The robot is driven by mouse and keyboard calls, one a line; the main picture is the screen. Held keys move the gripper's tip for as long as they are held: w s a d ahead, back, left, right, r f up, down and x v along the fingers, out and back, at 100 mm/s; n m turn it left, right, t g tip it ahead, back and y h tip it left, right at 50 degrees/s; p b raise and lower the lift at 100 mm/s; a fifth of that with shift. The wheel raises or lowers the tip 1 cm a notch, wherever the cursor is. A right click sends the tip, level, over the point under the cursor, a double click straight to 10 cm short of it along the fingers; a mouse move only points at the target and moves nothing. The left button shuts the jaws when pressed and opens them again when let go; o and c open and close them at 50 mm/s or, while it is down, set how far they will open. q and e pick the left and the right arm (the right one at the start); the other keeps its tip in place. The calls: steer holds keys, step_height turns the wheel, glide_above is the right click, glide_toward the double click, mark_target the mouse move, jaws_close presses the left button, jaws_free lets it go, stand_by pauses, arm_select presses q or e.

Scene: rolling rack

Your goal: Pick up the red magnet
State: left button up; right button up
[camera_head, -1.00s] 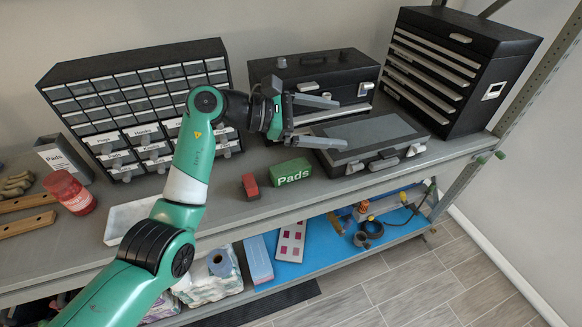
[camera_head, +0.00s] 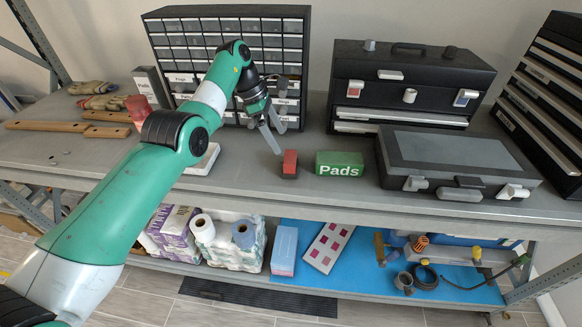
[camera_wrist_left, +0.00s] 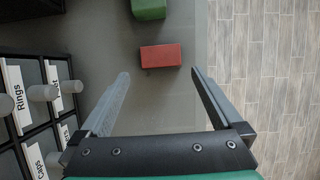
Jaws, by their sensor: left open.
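The red magnet (camera_head: 290,163) is a small red block with a dark lower part on the grey shelf top, just left of the green Pads box (camera_head: 339,164). My left gripper (camera_head: 278,140) is open and empty, above the shelf, a little left of and behind the magnet. In the left wrist view, the magnet (camera_wrist_left: 161,56) lies ahead of the open fingers (camera_wrist_left: 160,75), roughly centred between them and apart from both. The green box (camera_wrist_left: 149,8) shows just beyond it. My right gripper is not in view.
A drawer cabinet (camera_head: 228,22) with labelled bins stands behind the gripper. A black toolbox (camera_head: 360,65) and a flat grey case (camera_head: 450,150) stand to the right. A white tray (camera_head: 203,160) lies left of the magnet, partly behind my arm. Shelf top is clear in front of the magnet.

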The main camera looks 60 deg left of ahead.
mark_target(290, 157)
arm_select(q)
steer(key=x, duration=0.9)
steer(key=shift+w+d, duration=0.15)
steer(key=shift+c, duration=0.2)
steer(key=shift+r, duration=0.1)
steer(key=c, duration=1.2)
